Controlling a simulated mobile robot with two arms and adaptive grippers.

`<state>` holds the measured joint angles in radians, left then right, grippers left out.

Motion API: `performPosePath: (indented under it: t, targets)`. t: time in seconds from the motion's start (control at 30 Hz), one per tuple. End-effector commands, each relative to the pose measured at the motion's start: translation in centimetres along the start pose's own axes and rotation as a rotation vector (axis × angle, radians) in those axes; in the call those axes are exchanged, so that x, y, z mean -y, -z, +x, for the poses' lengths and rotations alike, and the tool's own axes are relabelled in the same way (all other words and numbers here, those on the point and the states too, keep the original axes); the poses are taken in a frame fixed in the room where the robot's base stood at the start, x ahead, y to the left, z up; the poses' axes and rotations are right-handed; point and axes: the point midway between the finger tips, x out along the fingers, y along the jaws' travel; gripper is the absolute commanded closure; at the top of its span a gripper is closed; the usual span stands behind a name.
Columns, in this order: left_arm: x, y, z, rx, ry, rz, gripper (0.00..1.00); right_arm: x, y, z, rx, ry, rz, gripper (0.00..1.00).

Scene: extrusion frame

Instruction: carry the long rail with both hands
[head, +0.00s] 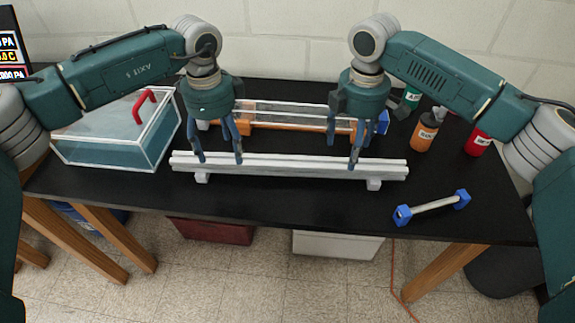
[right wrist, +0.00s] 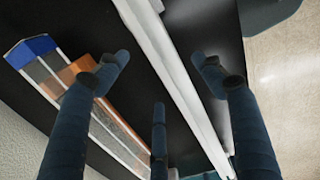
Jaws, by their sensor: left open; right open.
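The long rail (head: 290,168) is a pale grey bar lying level on two small white supports on the black table, in the middle of the head view. My left gripper (head: 219,158) is open above the rail's left part, fingers pointing down. My right gripper (head: 346,150) is open above the rail's right part. In the right wrist view the rail (right wrist: 180,75) runs lengthwise between the spread fingers of my right gripper (right wrist: 161,57). I cannot tell whether any finger touches the rail.
A clear lidded box with a red handle (head: 115,130) stands left. A blue-ended bar (head: 432,206) lies front right.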

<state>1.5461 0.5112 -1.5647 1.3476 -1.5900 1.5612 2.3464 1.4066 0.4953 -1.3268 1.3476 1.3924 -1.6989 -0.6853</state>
Motion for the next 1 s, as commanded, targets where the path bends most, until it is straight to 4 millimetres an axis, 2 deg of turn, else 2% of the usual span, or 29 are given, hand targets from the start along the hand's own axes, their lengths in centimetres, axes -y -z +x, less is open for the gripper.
performPosePath:
  t: [0.03,0.2,0.4,0.8,1.0]
  targets:
    - [-0.1,0.0,1.0,0.001,-0.003,0.000,0.32,0.1,-0.1,1.1,0.002,0.003,0.001,0.32]
    - [-0.1,0.0,3.9,0.000,-0.003,0.000,0.32,0.1,-0.1,4.0,0.001,0.002,0.000,0.32]
    - [0.0,0.0,6.0,0.000,-0.001,0.000,0.32,0.0,0.0,6.0,0.000,0.000,0.000,0.32]
    - [0.0,0.0,6.5,-0.001,0.001,0.001,0.32,0.0,0.0,6.6,0.000,0.000,0.000,0.32]
    - [0.0,0.0,6.5,-0.001,0.001,0.001,0.72,0.0,0.0,6.6,0.000,0.000,0.000,0.72]
